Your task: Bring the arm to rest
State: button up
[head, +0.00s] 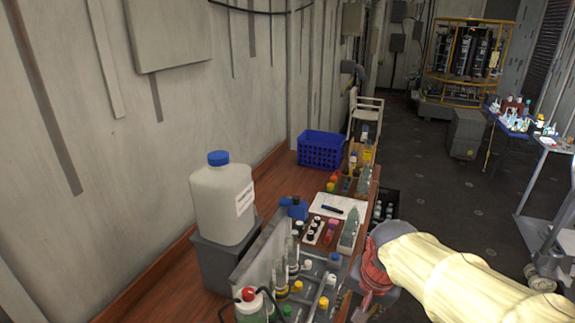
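My arm (450,275), in a cream cover, reaches in from the lower right of the head view. My gripper (371,302) is small and partly hidden there, beside the bench's right edge. I cannot make out its fingers well enough to tell whether it is open or shut, or whether it holds anything.
The bench carries a white jug (222,200) on a grey box, a blue basket (320,149), a rack (300,285) with bottles and a white sheet (338,206). A dark crate (385,207) stands beside it. A side table (520,126) is at right. Floor between is mostly clear.

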jog(key=s+d+n+t+b, duration=0.1)
jog(key=s+n+b, duration=0.1)
jog(key=s, duration=0.5)
jog(key=s+d+n+t+b, duration=0.1)
jog(key=s+d+n+b, duration=0.1)
jog(key=s, duration=0.4)
jog(key=shift+s+d+r+n, duration=0.15)
jog(key=shift+s+r+n, duration=0.25)
jog(key=shift+n, duration=0.5)
dwell(0.6)
